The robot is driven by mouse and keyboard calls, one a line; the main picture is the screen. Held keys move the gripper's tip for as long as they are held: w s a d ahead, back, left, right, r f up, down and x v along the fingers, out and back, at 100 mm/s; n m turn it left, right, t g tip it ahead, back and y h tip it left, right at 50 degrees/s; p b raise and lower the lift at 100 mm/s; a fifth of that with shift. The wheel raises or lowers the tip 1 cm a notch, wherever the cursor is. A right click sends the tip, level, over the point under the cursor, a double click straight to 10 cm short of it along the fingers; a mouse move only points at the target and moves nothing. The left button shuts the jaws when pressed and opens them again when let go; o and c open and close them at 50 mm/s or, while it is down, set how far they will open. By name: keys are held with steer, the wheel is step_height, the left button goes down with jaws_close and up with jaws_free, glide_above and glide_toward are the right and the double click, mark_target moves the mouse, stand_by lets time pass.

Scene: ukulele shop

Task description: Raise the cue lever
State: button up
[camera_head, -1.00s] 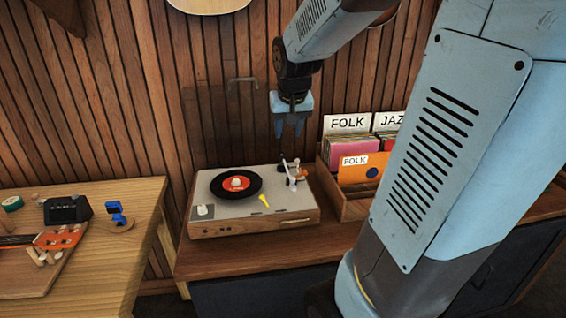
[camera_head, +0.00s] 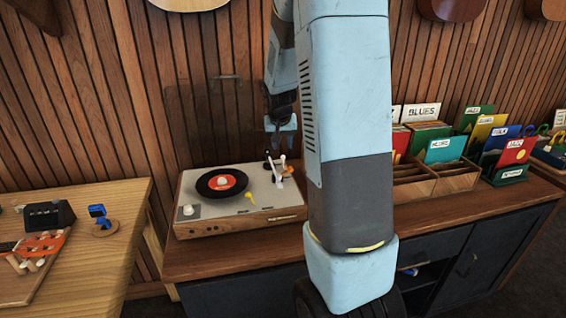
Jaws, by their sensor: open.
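The record player (camera_head: 260,208) stands on the wooden counter, with a black record with a red label (camera_head: 221,181) on its platter. At its back right corner is a tonearm assembly (camera_head: 279,171) with small pale upright parts. I cannot tell for sure which small part is the cue lever. A small yellow piece (camera_head: 250,195) shows on the deck right of the record. My gripper (camera_head: 281,144) is open and empty, pointing down just above the tonearm assembly. It seems apart from the assembly, though their depths are hard to judge. My own arm hides the area to the right.
Record bins (camera_head: 436,178) with labelled dividers stand right of my arm on the counter (camera_head: 240,250). A wooden workbench (camera_head: 115,215) at the left holds a blue clip-like object (camera_head: 101,215) and a dark box (camera_head: 48,214). The slatted wall (camera_head: 130,100) is close behind.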

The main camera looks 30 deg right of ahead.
steer(key=x, duration=1)
steer(key=shift+w+f, duration=0.1)
steer(key=shift+f, duration=0.25)
jaws_close()
